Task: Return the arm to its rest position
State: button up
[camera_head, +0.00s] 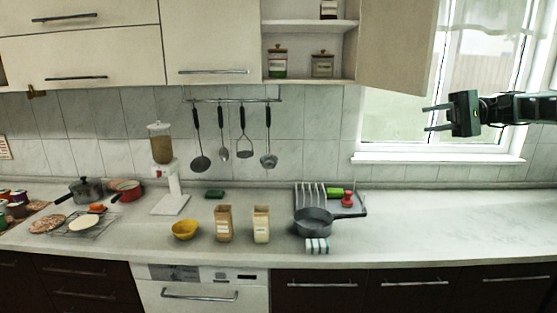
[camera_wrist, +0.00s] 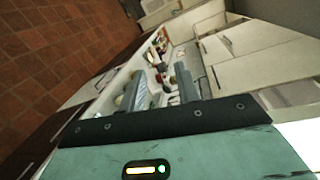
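My gripper (camera_head: 437,118) is raised at the upper right of the head view, in front of the window. Its two fingers point left and stand apart, with nothing between them. In the wrist view my gripper (camera_wrist: 158,88) also shows two separate fingers with a gap between them. The counter lies well below the gripper, and it touches nothing.
An open cabinet door (camera_head: 397,45) hangs just left of and above the gripper. Below, a dark pan (camera_head: 313,222) stands by a dish rack (camera_head: 311,195). Two cartons and a yellow bowl (camera_head: 185,230) stand further left. The counter's right part (camera_head: 450,220) is clear.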

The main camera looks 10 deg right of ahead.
jog(key=s+a+f+n+g+h+b, duration=0.15)
jog(key=a+f, duration=0.25)
jog(key=a, duration=0.5)
jog(key=a+f+g+h+b, duration=0.15)
jog(key=a+f, duration=0.25)
jog(key=a, duration=0.6)
jog(key=s+a+f+n+g+h+b, duration=0.1)
jog(key=s+a+f+h, duration=0.25)
jog(key=a, duration=0.35)
jog(key=s+a+f+n+g+h, duration=0.2)
jog(key=s+a+f, duration=0.3)
jog(key=a, duration=0.1)
jog(key=s+a+f+n+t+h+b, duration=0.1)
jog(key=s+a+f+h+b, duration=0.1)
jog(key=s+a+f, duration=0.3)
jog(key=s+a+f+n+h+b, duration=0.1)
jog(key=s+f+n+h, duration=0.15)
jog(key=s, duration=0.45)
jog(key=s+d+f+n+t+h+b, duration=0.1)
jog(key=s+d+f+n, duration=0.1)
jog(key=s, duration=0.4)
jog(key=s+d+f+n+t+h+b, duration=0.1)
jog(key=s+f+n+t+b, duration=0.1)
jog(key=s+f, duration=0.3)
jog(key=shift+s+d, duration=0.4)
jog(key=shift+s, duration=0.85)
